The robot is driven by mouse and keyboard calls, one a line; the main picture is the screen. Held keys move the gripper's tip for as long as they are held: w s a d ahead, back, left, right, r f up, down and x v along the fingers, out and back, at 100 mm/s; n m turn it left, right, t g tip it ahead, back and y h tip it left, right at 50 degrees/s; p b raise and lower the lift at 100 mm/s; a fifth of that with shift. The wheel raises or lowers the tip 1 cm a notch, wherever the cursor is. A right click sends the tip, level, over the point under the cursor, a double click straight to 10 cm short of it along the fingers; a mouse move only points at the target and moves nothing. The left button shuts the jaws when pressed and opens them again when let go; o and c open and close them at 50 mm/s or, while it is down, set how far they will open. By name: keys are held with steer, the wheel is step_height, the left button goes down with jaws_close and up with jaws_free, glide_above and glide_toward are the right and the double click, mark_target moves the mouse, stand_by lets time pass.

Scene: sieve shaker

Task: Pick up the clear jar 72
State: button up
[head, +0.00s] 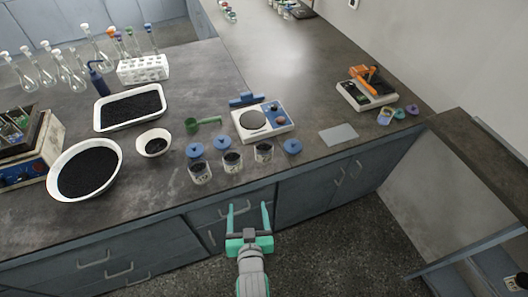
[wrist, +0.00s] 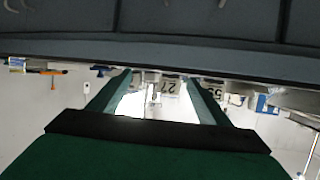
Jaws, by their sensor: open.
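Three clear jars with pale labels stand in a row near the counter's front edge in the head view: a left jar (head: 200,173), a middle jar (head: 232,162) and a right jar (head: 263,153). In the wrist view, which looks upside down, a jar label (wrist: 170,86) between the fingers seems to bear a 7 and a 2. It is probably the middle jar, but I cannot be sure. My gripper (head: 249,208) is open and empty, in front of the counter, apart from the jars.
Blue lids (head: 222,142) lie by the jars. Behind them are a balance (head: 278,118) and a green scoop (head: 203,122). A small white bowl (head: 154,142) and a large bowl (head: 108,190) stand left. A grey plate (head: 338,134) lies right. Drawers (head: 110,258) face the floor.

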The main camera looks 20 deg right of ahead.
steer(key=m+h, duration=0.1)
glide_toward(264, 147)
steer(key=shift+w+d+r+g, duration=0.1)
steer(key=shift+w+g, duration=0.15)
steer(key=shift+w, duration=0.25)
steer(key=shift+w+d+r+g, duration=0.1)
steer(key=shift+w+g, duration=0.15)
steer(key=shift+w, duration=0.2)
steer(key=shift+h, duration=0.3)
steer(key=shift+f+x, duration=0.2)
steer(key=shift+x, duration=2.55)
steer(key=shift+s+a, duration=0.1)
steer(key=shift+s, duration=0.1)
steer(key=shift+c, duration=0.7)
steer(key=shift+w, duration=0.1)
steer(key=c, duration=1.1)
steer(key=shift+a+r, duration=0.15)
steer(key=shift+a, duration=0.05)
